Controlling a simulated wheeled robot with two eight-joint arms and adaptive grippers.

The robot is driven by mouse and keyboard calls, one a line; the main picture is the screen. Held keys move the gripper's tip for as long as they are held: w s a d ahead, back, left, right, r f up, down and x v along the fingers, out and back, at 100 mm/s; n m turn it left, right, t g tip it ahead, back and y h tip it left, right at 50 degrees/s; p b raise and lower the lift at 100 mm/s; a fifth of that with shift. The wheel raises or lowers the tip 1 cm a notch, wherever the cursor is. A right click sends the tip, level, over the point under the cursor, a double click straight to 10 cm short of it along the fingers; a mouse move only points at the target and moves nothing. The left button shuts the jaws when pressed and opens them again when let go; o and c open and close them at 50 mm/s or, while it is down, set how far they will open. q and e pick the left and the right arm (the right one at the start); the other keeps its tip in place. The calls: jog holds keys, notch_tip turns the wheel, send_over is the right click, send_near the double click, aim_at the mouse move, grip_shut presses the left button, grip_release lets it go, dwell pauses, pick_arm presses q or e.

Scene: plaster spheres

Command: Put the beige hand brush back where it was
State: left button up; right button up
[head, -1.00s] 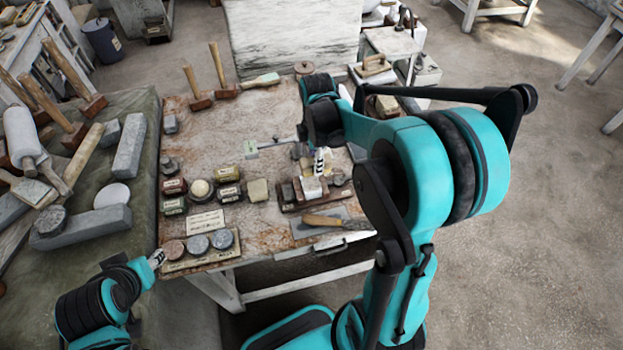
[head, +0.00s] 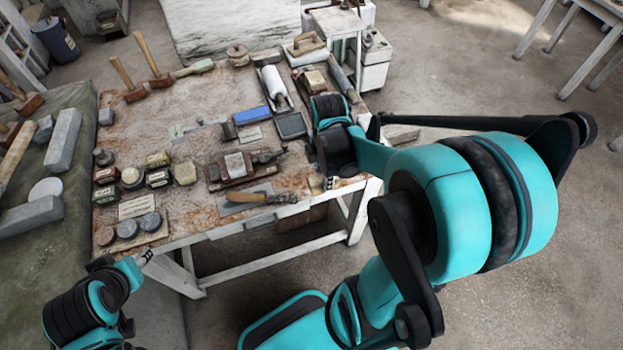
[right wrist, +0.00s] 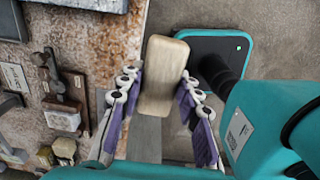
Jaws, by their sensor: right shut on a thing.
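The beige hand brush (right wrist: 163,75) shows in the right wrist view as a pale, rounded, oblong block between my right gripper's (right wrist: 158,90) two rows of finger pads. The gripper is shut on it. Its bristles cannot be made out. In the head view my right gripper (head: 328,183) is at the right front edge of the worktable (head: 215,105), mostly hidden by its own wrist; only a small beige bit shows beside it. My left gripper (head: 145,258) is at the table's front left corner, apart from the objects; whether it is open or shut is unclear.
Near my right gripper lie a wooden-handled tool (head: 258,197), a dark tray (head: 291,125) and a blue block (head: 252,115). A white roller (head: 272,82) and a wooden-handled float (head: 305,45) are farther back. Labelled tins and mallets crowd the left. Bare tabletop shows at middle left.

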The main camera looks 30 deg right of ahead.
jog(key=w+f+b, duration=0.1)
jog(key=w+f, duration=0.1)
jog(key=w, duration=0.1)
jog(key=w+a+f+b, duration=0.1)
jog(key=w+f, duration=0.1)
jog(key=w, duration=0.2)
jog(key=w+f+b, duration=0.1)
jog(key=w+f, duration=0.1)
jog(key=w, duration=0.2)
jog(key=shift+a+f, duration=0.25)
jog(key=shift+f, duration=0.1)
notch_tip(320, 180, down, 4)
jog(key=shift+r+b, duration=0.1)
jog(key=shift+b, duration=0.7)
jog(key=shift+w, duration=0.1)
jog(key=shift+f, duration=0.2)
jog(key=o, duration=0.6)
jog(key=shift+f, duration=0.1)
jog(key=o, duration=0.4)
